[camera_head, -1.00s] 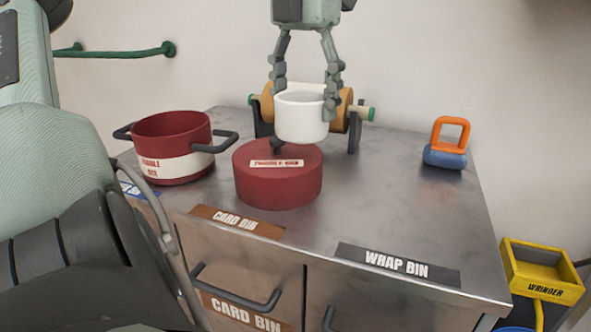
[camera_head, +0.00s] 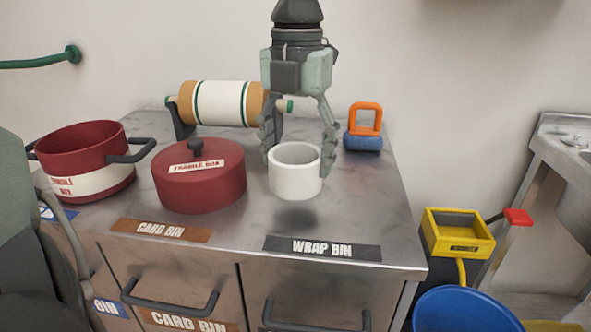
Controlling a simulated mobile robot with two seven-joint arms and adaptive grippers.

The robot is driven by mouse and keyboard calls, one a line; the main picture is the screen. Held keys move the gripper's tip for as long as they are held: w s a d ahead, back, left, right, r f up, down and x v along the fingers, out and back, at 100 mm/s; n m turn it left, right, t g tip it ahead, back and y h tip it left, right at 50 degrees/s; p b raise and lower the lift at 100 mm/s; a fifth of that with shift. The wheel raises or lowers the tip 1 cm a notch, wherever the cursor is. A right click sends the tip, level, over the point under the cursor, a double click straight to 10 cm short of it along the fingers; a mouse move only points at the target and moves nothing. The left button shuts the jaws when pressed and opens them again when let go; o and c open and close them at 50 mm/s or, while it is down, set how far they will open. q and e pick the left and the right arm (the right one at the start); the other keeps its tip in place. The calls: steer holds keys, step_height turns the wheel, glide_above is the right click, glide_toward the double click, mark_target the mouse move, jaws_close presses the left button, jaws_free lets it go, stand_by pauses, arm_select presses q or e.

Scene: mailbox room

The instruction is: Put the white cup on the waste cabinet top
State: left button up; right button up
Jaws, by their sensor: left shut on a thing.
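The white cup (camera_head: 295,182) is upright and held a little above the metal top of the waste cabinet (camera_head: 345,208), with its shadow on the metal below it. My left gripper (camera_head: 298,150) comes down from above and is shut on the cup, with one finger at each side of its rim. The cup hangs over the part of the top behind the WRAP BIN label (camera_head: 322,247). My right gripper is not in view.
A red lid (camera_head: 199,186) lies just left of the cup, and a red pot (camera_head: 90,138) stands further left. A paper roll on a stand (camera_head: 222,104) is behind. A blue block with an orange handle (camera_head: 363,138) stands back right. Bare top lies right of the cup.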

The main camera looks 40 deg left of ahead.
arm_select(q)
step_height(320, 180, down, 3)
steer(key=shift+r, duration=0.15)
steer(key=shift+f, duration=0.3)
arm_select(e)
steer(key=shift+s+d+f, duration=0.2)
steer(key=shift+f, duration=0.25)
arm_select(q)
steer(key=shift+f, duration=0.1)
steer(key=o, duration=0.9)
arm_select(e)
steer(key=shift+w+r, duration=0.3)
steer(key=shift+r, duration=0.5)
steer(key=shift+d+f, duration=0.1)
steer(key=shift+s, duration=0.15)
